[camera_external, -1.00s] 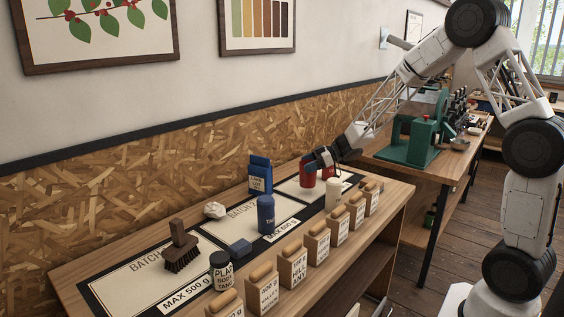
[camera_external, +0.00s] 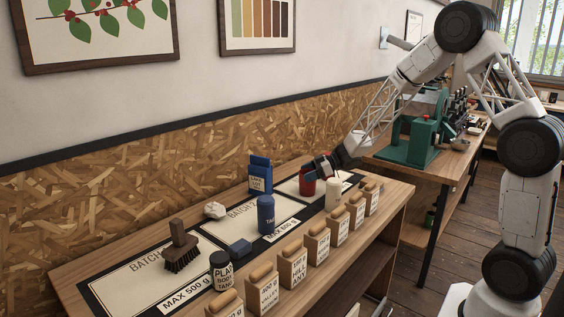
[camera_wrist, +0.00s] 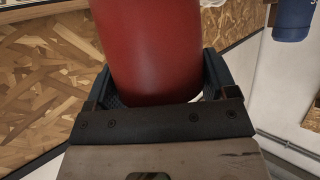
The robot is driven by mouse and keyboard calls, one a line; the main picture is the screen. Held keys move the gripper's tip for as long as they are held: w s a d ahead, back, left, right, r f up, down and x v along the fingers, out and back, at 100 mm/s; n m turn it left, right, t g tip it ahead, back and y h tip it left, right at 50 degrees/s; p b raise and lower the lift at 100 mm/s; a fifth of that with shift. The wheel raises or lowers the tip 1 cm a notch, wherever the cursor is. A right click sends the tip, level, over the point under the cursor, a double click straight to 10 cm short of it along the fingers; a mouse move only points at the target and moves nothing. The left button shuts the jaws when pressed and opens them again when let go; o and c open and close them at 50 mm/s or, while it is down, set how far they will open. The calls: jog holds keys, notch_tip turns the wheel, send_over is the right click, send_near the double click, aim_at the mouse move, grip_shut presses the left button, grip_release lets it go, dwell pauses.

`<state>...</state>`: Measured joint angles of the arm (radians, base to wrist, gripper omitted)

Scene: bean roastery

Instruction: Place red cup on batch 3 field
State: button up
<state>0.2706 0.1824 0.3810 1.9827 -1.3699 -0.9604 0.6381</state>
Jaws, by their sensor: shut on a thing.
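The red cup (camera_external: 307,187) is upright at the far right end of the bench, over or on the rightmost pale field (camera_external: 289,187). I cannot tell whether its base touches. That field's label is hidden, so its number cannot be read. My gripper (camera_external: 322,168) reaches in from the right, at the cup's upper side. In the wrist view the red cup (camera_wrist: 150,50) fills the space between the fingers of my gripper (camera_wrist: 155,90), which is shut on it. The cup's far end is out of that view.
A cream cup (camera_external: 333,194) stands close by the red one. A blue bag (camera_external: 260,175) and a blue canister (camera_external: 265,214) stand to the left. Several wooden-topped blocks line the front edge. A brush (camera_external: 181,247) and a dark jar (camera_external: 221,270) are farther left.

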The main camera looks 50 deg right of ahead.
jog(key=o, duration=1.2)
jog(key=shift+c, duration=0.2)
jog(key=shift+r, duration=0.1)
jog(key=shift+s+d+r, duration=0.1)
jog(key=v, duration=1.1)
jog(key=shift+s+d, duration=0.25)
jog(key=shift+s, duration=0.05)
jog(key=shift+r, duration=0.1)
